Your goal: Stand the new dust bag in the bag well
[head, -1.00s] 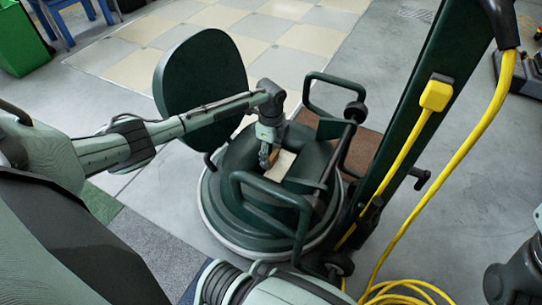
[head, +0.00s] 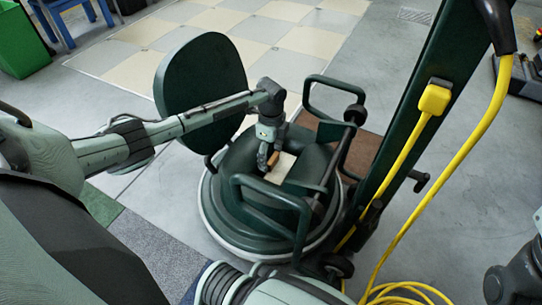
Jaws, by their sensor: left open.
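The dust bag (head: 283,167) shows as a cream piece with a tan edge in the bag well on top of the dark green floor machine (head: 228,212). It appears to stand in the well, slightly tilted; its lower part is hidden inside. The bag well's opening is mostly covered by the bag and gripper. My left gripper (head: 268,162) points down, open, right beside the bag's tan edge. I cannot tell whether a finger still touches the bag. The round green lid (head: 200,85) stands raised behind the well. My right gripper is out of view.
Green tube handles (head: 270,190) frame the well at front and back. The machine's tall column (head: 425,120) and yellow cable (head: 465,150) rise on the right. A green bin (head: 22,45) stands at the far left. The tiled floor behind is clear.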

